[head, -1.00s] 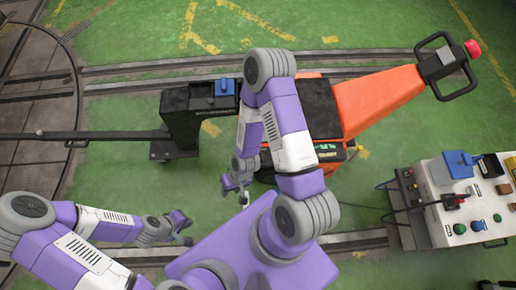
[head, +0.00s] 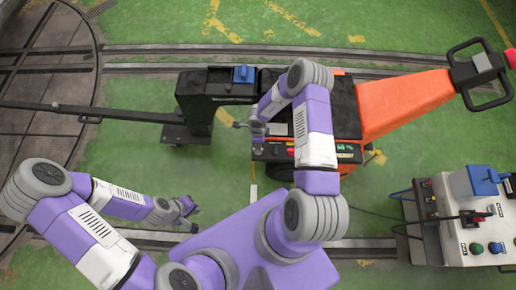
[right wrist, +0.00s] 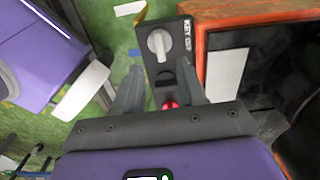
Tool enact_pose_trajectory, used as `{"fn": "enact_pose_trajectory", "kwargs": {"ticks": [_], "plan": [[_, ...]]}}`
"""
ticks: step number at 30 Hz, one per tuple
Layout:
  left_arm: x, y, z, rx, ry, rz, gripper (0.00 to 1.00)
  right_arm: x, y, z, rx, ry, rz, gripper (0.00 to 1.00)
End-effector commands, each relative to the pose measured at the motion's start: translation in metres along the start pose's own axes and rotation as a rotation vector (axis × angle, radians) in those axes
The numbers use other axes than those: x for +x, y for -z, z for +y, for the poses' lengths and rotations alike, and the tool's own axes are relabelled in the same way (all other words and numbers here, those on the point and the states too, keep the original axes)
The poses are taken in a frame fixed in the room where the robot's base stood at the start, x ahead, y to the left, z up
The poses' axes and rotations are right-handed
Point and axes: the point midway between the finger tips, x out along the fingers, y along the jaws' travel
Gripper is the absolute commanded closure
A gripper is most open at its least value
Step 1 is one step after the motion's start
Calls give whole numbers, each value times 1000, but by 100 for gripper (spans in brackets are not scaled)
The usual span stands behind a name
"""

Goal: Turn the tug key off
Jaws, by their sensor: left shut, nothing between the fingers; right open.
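The tug (head: 400,104) is orange and black and stands beyond me in the head view. The tug key is a light grey knob (right wrist: 159,44) on a dark panel beside a label that seems to read KEY OFF, in the right wrist view. The knob's bar stands roughly upright in that picture. My right gripper (right wrist: 160,74) is open, its two fingers pointing at the panel just short of the knob. It also shows at the tug's near left edge in the head view (head: 257,130). My left gripper (head: 190,207) is shut and empty, low over the green floor.
A red button (right wrist: 169,104) lies between my right fingers' bases in the wrist view. A control box (head: 480,235) with a blue-topped part and several knobs stands at right. A black post (head: 195,115) with a long bar stands left of the tug. Rails cross the floor.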

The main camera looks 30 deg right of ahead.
Motion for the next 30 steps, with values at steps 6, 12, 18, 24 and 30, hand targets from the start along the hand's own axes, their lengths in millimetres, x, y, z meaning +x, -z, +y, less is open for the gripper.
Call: {"fn": "enact_pose_trajectory", "kwargs": {"ticks": [6, 12, 18, 24, 30], "plan": [[11, 1, -4, 0, 0, 0, 100, 25, 0, 0, 26, -7, -1, 60], [24, 1, -9, 0, 0, 0, 100, 58, 0, 0, 25, -8, -1, 60], [30, 1, -11, 0, 0, 0, 100, 75, 0, 0, 23, -6, -2, 60], [30, 1, -11, 0, 0, 0, 100, 76, 0, 0, 23, -5, -2, 60], [29, 1, -11, 0, 0, 0, 100, 76, 0, 0, 23, -5, -2, 73]]}}
